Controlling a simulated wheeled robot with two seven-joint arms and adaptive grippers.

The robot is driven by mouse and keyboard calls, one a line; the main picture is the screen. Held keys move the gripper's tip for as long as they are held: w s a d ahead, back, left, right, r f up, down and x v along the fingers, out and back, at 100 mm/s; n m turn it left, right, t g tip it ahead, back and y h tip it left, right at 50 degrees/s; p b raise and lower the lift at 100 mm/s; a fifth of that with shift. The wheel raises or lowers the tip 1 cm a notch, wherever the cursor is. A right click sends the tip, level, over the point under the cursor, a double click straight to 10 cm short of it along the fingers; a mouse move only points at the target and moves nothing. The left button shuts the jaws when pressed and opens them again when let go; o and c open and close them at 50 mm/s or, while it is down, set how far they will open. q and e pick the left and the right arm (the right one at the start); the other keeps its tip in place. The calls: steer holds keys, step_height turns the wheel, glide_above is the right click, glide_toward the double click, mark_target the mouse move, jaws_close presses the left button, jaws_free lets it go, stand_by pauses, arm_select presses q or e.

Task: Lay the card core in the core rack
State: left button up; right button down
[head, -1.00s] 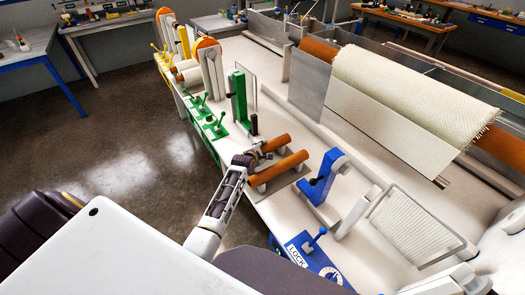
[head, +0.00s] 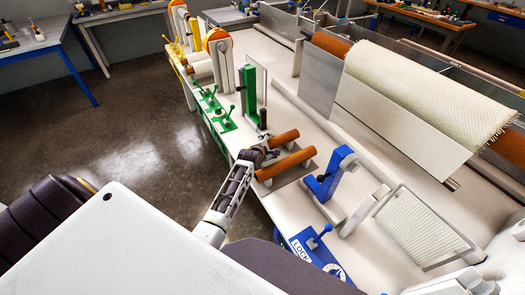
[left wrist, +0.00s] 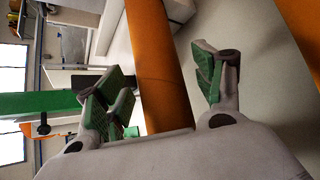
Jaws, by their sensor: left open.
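Two orange-brown card cores lie side by side on the core rack (head: 262,186), a low stand with pale supports near the bench's front edge. The farther core (head: 285,138) is the shorter-looking one; the nearer core (head: 286,163) lies parallel to it. My left gripper (head: 262,154) is at the left end of the farther core. In the left wrist view, my gripper (left wrist: 165,88) is open, with green-padded fingers on either side of one core (left wrist: 160,65). A gap shows at the right finger. Another core (left wrist: 304,25) shows at the upper right.
A green upright post (head: 249,95) stands just behind the rack, and a blue bracket (head: 330,174) stands to its right. A blue lock panel (head: 312,250) is on the bench front. A large fabric roll (head: 425,90) lies at the back right.

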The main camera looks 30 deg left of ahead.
arm_select(q)
steer(key=v, duration=1.1)
stand_by(0.4)
stand_by(1.2)
